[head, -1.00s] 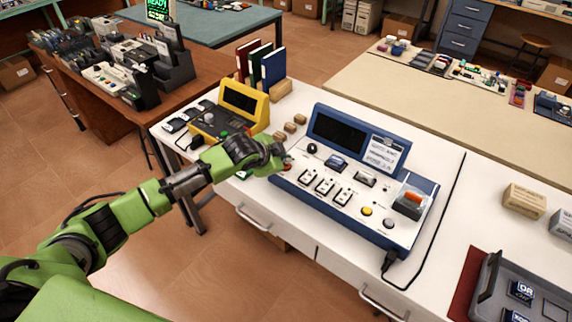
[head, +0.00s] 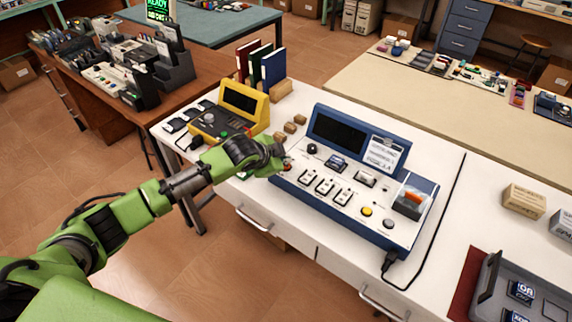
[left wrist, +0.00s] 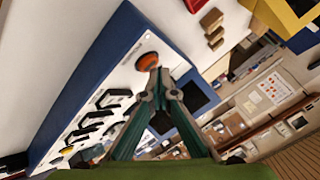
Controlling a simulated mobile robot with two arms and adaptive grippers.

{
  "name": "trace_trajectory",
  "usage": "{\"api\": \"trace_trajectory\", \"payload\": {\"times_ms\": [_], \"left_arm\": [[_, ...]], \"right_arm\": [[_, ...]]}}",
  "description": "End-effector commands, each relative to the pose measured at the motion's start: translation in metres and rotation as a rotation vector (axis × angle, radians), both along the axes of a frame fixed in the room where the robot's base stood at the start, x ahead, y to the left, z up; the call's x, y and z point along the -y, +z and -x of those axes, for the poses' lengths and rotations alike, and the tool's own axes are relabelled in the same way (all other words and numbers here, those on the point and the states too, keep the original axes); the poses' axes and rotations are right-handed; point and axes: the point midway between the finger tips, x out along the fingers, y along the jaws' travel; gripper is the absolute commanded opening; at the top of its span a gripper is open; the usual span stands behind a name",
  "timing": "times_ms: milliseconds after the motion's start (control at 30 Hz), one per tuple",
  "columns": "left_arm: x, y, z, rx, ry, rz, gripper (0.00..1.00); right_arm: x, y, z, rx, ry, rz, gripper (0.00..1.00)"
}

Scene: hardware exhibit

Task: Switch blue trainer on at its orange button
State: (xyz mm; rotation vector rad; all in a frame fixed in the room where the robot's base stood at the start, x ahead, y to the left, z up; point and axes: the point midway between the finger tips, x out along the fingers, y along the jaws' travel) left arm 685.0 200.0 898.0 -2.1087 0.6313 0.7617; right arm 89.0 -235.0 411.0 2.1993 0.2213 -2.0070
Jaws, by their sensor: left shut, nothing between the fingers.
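The blue trainer (head: 345,180) stands on the white bench, with a dark screen (head: 339,132) and a white panel. Its round orange button (head: 288,168) is at the panel's left end, partly hidden by my left gripper in the head view. My left gripper (head: 281,154) is shut and empty, right at that button. In the left wrist view, the closed fingertips (left wrist: 157,78) point at the orange button (left wrist: 148,61) and lie just below it in the picture. I cannot tell whether they touch. My right gripper is not in view.
A yellow trainer (head: 238,107) stands to the left, with small wooden blocks (head: 289,127) between the two. An orange rocker (head: 413,198) is at the blue trainer's right end. A black cable (head: 430,235) runs along the bench. A grey tray (head: 488,290) lies at the right.

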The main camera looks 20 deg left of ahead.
Motion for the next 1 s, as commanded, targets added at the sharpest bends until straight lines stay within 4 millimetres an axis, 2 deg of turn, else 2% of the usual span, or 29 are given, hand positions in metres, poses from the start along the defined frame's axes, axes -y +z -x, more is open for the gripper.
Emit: {"api": "trace_trajectory", "payload": {"times_ms": [200, 667, 1000], "left_arm": [[-0.0002, -0.0076, 0.0005, -0.002, 0.001, 0.0, 0.0], [-0.0002, -0.0094, 0.0005, -0.002, 0.001, -0.001, 0.0], [-0.0001, -0.002, 0.0005, -0.002, 0.001, 0.0, 0.0]], "right_arm": [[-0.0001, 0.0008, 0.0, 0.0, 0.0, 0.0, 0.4], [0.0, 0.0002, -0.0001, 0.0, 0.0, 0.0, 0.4], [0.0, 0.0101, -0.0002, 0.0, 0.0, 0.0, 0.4]]}}
